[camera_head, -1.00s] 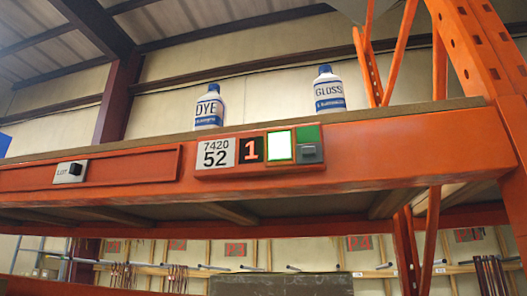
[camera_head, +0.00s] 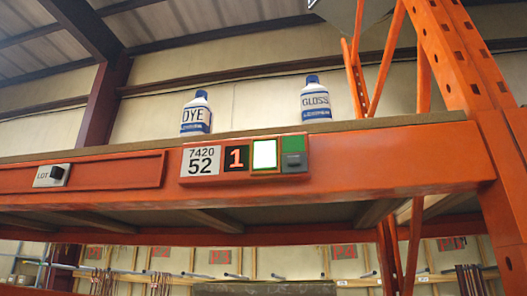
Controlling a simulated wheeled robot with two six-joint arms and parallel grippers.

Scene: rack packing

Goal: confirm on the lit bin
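The bin display (camera_head: 245,157) is fixed to the front of the orange shelf beam. It has a white label reading 7420 52, a dark panel with a lit red 1, a brightly lit white square button (camera_head: 264,154) with a green border, and a green piece with a grey switch (camera_head: 294,161) at the right end. Neither of my grippers shows in the view.
A DYE bottle (camera_head: 196,115) and a GLOSS bottle (camera_head: 315,100) stand upright on the shelf above the orange beam (camera_head: 400,160). An orange rack upright (camera_head: 455,60) rises at the right.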

